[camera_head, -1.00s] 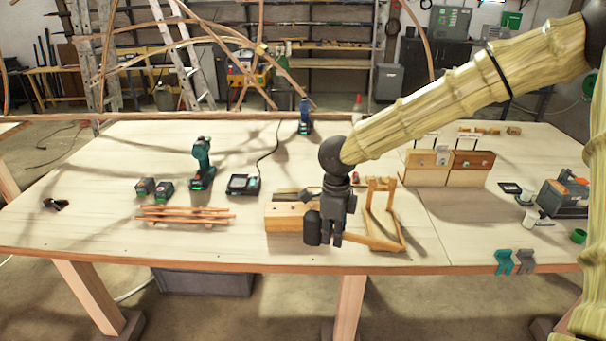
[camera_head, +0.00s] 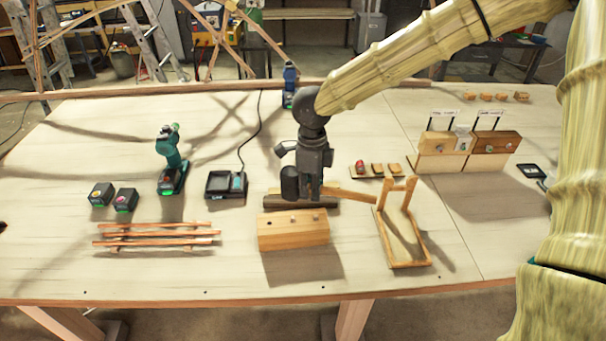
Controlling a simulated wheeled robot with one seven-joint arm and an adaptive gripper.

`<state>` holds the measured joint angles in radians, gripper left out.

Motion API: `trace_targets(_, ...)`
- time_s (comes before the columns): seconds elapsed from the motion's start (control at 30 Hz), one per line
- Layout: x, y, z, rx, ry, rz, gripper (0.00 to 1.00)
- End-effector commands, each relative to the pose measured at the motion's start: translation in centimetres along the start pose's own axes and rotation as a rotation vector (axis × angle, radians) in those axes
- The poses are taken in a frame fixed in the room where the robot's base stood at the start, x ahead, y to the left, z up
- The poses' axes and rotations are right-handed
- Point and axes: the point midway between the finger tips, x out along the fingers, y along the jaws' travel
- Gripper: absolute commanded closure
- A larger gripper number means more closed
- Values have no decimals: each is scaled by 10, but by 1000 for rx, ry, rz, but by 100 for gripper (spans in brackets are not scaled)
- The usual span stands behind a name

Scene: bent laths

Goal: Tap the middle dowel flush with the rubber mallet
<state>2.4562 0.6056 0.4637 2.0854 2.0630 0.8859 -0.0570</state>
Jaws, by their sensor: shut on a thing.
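My gripper (camera_head: 312,185) is shut on the rubber mallet. The mallet's black head (camera_head: 290,183) hangs at the gripper's left, and its wooden handle (camera_head: 350,193) sticks out to the right. In the picture the head is just above and behind the wooden block (camera_head: 293,236), apart from its top face as far as I can tell. Small dowel ends show on that top face. The middle dowel (camera_head: 293,219) looks like a small spot, and how far it stands up is too small to tell.
An empty wooden stand (camera_head: 407,262) is right of the block. Bent laths (camera_head: 155,236) lie left. A green drill (camera_head: 170,165), batteries (camera_head: 125,201) and charger (camera_head: 226,184) stand behind them. Sample blocks (camera_head: 495,142) are at the right. The table front is clear.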

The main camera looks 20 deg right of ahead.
Motion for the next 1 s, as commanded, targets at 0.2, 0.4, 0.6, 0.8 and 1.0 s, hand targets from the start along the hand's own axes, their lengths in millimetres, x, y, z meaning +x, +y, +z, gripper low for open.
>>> trace_targets(0.2,7,6,-3,-3,-4,-5,100)
trace_targets(0.4,28,-4,4,-3,2,2,100)
trace_targets(0.6,48,-9,7,-2,7,8,100)
trace_targets(0.8,50,-8,4,0,5,6,100)
trace_targets(1.0,50,-10,6,0,6,8,100)
